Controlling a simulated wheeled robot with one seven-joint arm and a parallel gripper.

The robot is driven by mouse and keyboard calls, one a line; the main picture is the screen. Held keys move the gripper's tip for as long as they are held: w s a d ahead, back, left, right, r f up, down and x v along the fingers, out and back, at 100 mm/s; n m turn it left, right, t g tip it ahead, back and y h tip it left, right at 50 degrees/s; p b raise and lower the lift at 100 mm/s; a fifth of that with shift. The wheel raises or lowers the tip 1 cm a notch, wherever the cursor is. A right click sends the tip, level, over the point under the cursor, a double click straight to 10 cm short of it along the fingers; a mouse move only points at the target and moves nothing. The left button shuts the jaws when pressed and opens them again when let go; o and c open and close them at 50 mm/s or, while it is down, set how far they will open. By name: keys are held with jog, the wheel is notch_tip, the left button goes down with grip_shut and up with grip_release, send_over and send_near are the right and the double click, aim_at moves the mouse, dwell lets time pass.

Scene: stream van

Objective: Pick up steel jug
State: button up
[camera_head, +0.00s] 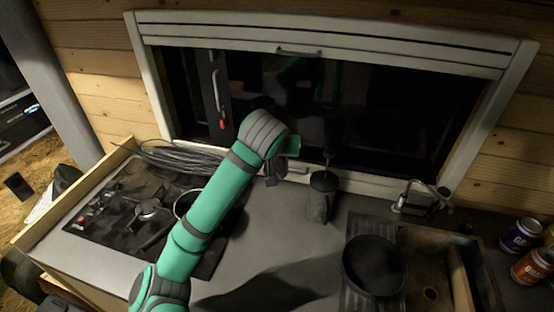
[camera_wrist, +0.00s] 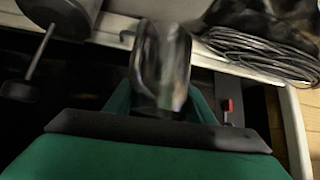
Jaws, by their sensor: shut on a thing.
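My gripper (camera_head: 280,163) is above the grey counter in front of the dark window, partly hidden by my green arm. In the wrist view my gripper (camera_wrist: 160,100) is shut on a shiny, reflective metal object that looks like the steel jug (camera_wrist: 160,60). The jug is blurred there, standing out between the green fingers. In the head view it is mostly hidden behind my wrist. I cannot tell whether its base touches the counter.
A dark cup with a utensil (camera_head: 321,196) stands close to the right of my gripper. A coiled cable (camera_head: 180,156) lies to the left, behind the stove (camera_head: 130,215). A dark round pan (camera_head: 374,265) is by the sink at right. Cans (camera_head: 520,235) stand far right.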

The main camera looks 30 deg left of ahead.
notch_tip(320, 180, up, 14)
dwell(1.0)
